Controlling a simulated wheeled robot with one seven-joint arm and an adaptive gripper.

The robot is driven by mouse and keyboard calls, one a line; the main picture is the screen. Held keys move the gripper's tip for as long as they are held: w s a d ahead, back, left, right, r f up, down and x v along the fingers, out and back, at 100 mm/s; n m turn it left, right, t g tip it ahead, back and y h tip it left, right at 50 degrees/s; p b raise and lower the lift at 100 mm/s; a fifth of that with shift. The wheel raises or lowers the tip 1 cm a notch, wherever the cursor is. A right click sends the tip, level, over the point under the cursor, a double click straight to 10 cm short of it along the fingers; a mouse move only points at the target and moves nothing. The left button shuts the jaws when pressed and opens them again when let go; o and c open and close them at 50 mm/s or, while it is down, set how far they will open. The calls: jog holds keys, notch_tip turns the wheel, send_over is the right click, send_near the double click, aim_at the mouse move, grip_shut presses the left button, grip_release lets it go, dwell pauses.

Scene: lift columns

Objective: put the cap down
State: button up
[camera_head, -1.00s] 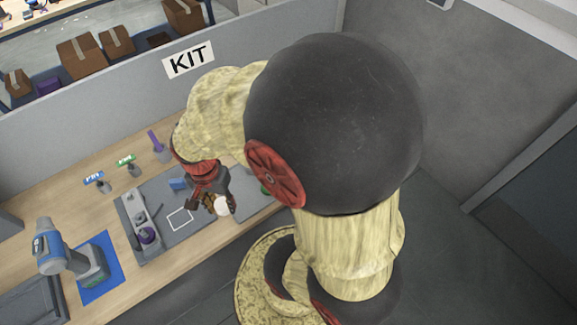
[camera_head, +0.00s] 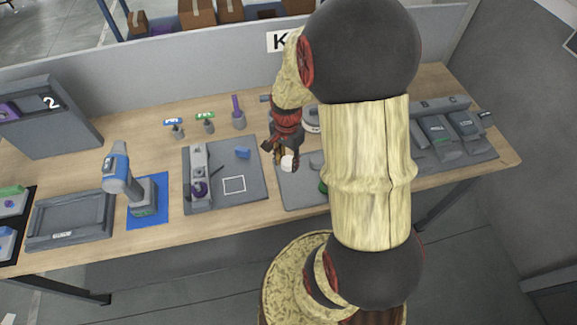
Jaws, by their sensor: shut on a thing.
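My gripper (camera_head: 280,158) is shut on a small white round piece, which looks like the cap (camera_head: 288,163). It hangs over the bench between two grey mats, near the left edge of the right one. I cannot tell its exact height above the surface. The left grey mat (camera_head: 222,203) bears a white square outline (camera_head: 234,185), a small blue block (camera_head: 243,153) and a grey fixture (camera_head: 198,178) with a purple part. My arm hides much of the right mat (camera_head: 296,195), where a green piece (camera_head: 323,187) partly shows.
A blue and grey power tool (camera_head: 117,170) stands on a blue mat at left, beside a dark grey tray (camera_head: 70,222). Small labelled holders (camera_head: 173,128) stand behind the left mat. Grey bins (camera_head: 437,132) stand at right. A grey partition (camera_head: 180,75) runs behind.

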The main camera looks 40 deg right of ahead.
aim_at(288, 156)
jog(key=shift+w+d+f, duration=0.35)
jog(key=shift+d+f, duration=0.1)
jog(key=shift+f, duration=0.2)
jog(key=shift+w+d+f, duration=0.35)
jog(key=shift+d+f, duration=0.05)
jog(key=shift+f, duration=0.2)
jog(key=shift+f+b, duration=0.55)
jog(key=shift+f, duration=1.05)
jog(key=shift+f, duration=0.1)
jog(key=o, duration=1.1)
